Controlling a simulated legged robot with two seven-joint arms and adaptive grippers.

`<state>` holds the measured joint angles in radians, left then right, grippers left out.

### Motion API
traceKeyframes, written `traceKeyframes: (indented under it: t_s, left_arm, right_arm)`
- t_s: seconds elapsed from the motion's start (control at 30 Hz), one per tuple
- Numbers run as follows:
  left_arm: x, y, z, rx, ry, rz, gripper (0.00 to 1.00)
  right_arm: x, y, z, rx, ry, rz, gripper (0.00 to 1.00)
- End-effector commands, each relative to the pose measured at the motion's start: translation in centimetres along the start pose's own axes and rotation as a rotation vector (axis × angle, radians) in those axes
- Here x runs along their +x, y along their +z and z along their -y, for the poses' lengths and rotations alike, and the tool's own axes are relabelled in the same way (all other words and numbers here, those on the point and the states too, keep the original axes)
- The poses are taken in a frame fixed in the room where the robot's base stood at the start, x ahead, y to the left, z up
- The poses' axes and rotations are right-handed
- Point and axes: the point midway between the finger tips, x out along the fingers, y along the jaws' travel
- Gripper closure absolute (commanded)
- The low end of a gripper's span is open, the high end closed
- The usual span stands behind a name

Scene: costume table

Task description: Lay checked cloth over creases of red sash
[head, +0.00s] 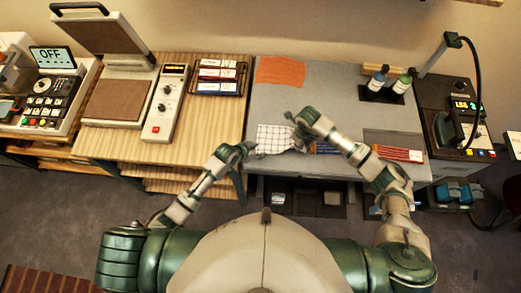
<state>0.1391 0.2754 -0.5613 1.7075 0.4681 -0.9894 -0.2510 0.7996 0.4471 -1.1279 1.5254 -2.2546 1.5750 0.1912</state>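The checked cloth (273,140), white with dark lines, lies on the front part of the grey table top. My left gripper (246,147) is at the cloth's left edge, near the table's front edge. My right gripper (298,124) is over the cloth's right side and hides part of it. Both grippers are too small to tell whether they are open or touching the cloth. An orange-red cloth (280,71) lies flat at the back left of the grey top, apart from both grippers. It may be the red sash; its creases are not clear.
Red striped strips (398,153) lie at the front right, and a blue item (325,148) is partly under my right arm. Two bottles (377,80) stand at the back right. A black device (458,115) is further right. A press (110,97) stands left.

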Motion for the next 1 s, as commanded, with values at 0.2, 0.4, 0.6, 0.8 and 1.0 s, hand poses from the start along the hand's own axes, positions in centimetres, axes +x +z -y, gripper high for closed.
traceKeyframes:
  t_s: [0.2,0.4,0.6,0.8,1.0]
  left_arm:
    - [0.07,0.12,-0.04,-0.001,0.001,0.003,0.84]
    - [0.10,0.17,-0.03,-0.001,0.002,0.004,1.00]
    - [0.11,0.20,-0.04,-0.001,0.002,0.005,1.00]
    - [0.11,0.23,-0.04,-0.001,0.002,0.006,1.00]
    - [0.12,0.26,-0.04,-0.001,0.002,0.006,1.00]
  right_arm:
    - [0.03,0.02,0.01,0.000,0.000,0.000,1.00]
    - [0.04,0.04,0.02,0.000,0.000,0.000,1.00]
    - [0.04,0.04,0.02,0.000,0.000,0.000,1.00]
    - [0.05,0.04,0.02,0.000,0.000,0.000,1.00]
    - [0.05,0.04,0.02,0.000,0.000,0.000,1.00]
